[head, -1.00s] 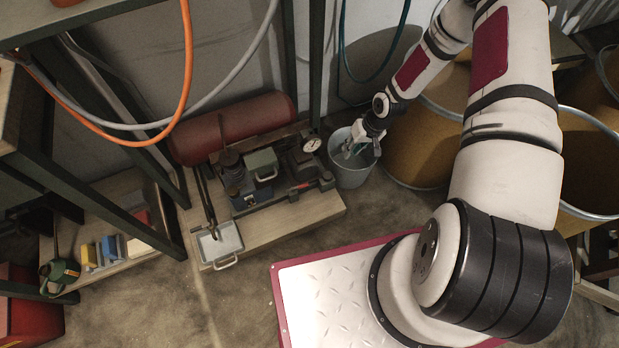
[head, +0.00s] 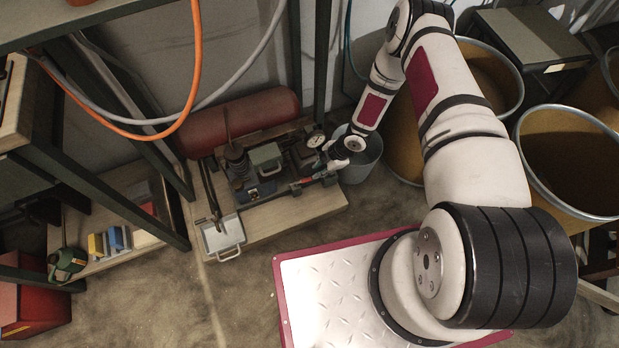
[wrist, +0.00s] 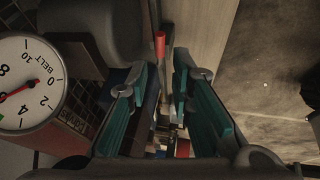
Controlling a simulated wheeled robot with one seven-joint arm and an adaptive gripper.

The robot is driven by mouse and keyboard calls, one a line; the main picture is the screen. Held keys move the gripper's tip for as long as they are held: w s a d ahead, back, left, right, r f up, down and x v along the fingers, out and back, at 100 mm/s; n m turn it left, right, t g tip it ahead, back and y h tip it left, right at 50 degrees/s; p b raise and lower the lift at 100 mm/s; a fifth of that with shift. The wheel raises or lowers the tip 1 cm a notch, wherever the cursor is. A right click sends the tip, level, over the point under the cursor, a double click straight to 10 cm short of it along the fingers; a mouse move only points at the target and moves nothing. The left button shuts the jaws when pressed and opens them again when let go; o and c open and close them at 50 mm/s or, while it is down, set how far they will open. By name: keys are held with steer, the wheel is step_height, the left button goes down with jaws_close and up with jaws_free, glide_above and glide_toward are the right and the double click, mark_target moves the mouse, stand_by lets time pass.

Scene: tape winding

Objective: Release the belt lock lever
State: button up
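The belt lock lever appears to be the bar with a red grip (wrist: 160,46), seen in the wrist view just beyond my fingertips and roughly between their lines. In the head view a small red part (head: 302,184) shows at the front of the winding machine (head: 268,194). My gripper (wrist: 157,80) is open, with teal finger pads on both sides and nothing clamped between them. In the head view my gripper (head: 328,172) is at the machine's right end, partly hidden by my wrist. I cannot tell whether a finger touches the lever.
A round gauge marked BELT (wrist: 28,85) is close on the left in the wrist view. A grey bucket (head: 362,170) stands right of the machine. A red cylinder (head: 240,122) lies behind it. A metal tray (head: 222,235) sits front left. The floor in front is clear.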

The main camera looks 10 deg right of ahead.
mark_target(308, 179)
steer(key=b+x, duration=0.2)
steer(key=x, duration=0.6)
steer(key=shift+f, duration=0.1)
jaws_close()
